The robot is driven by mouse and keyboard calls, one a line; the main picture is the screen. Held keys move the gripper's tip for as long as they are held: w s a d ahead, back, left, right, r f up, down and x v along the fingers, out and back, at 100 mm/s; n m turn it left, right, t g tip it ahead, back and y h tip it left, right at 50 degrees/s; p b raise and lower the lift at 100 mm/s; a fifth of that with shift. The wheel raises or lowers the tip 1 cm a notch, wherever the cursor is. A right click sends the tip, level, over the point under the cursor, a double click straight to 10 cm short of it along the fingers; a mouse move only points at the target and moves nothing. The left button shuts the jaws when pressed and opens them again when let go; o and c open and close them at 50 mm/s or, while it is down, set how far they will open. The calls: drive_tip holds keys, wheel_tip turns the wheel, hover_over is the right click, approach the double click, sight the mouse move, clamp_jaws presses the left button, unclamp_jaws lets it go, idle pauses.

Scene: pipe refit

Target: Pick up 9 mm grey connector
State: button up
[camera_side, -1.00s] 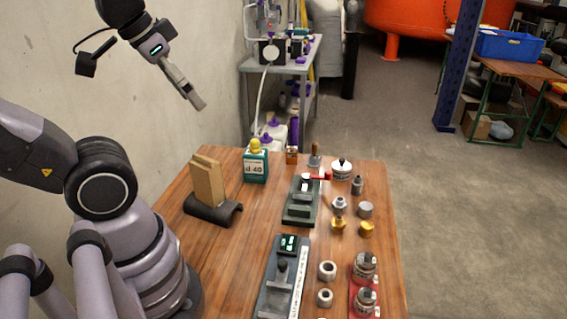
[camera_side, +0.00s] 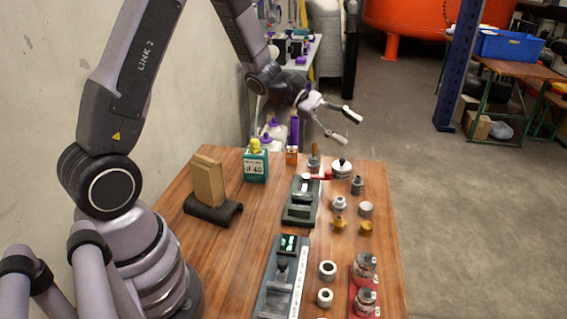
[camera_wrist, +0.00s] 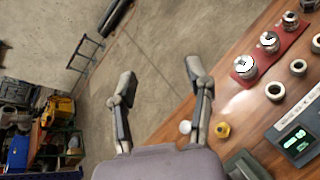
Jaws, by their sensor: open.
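Several grey metal fittings stand on the right half of the wooden table in the side view: a fitting with a narrow top (camera_side: 357,185), a hex fitting (camera_side: 339,203) and a plain round piece (camera_side: 365,209). No size marking is legible, so I cannot tell which is the 9 mm grey connector. My gripper (camera_side: 345,128) is open and empty, in the air above and beyond the table's far end. In the wrist view its spread fingers (camera_wrist: 161,80) have nothing between them.
Brass fittings (camera_side: 366,228) stand beside the grey ones. Metal rings (camera_side: 327,270) and a red tray with jars (camera_side: 351,300) are nearer. A dark green fixture (camera_side: 300,213), teal box (camera_side: 255,166), wooden block (camera_side: 208,181) and round white-lidded container (camera_side: 341,169) also stand there.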

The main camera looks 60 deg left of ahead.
drive_tip(key=w+a+f+n+t+y, duration=0.2)
drive_tip(key=w+a+f+n+t, duration=0.2)
drive_tip(key=w+a+f+n, duration=0.4)
drive_tip(key=n+t+y, duration=0.2)
drive_tip(key=n+y, duration=0.3)
drive_tip(key=n, duration=0.1)
approach(359, 177)
drive_tip(key=x, duration=0.4)
drive_tip(key=shift+w+a+f, duration=0.1)
drive_tip(key=shift+f, duration=0.3)
drive_tip(key=shift+x, duration=2.95)
clamp_jaws()
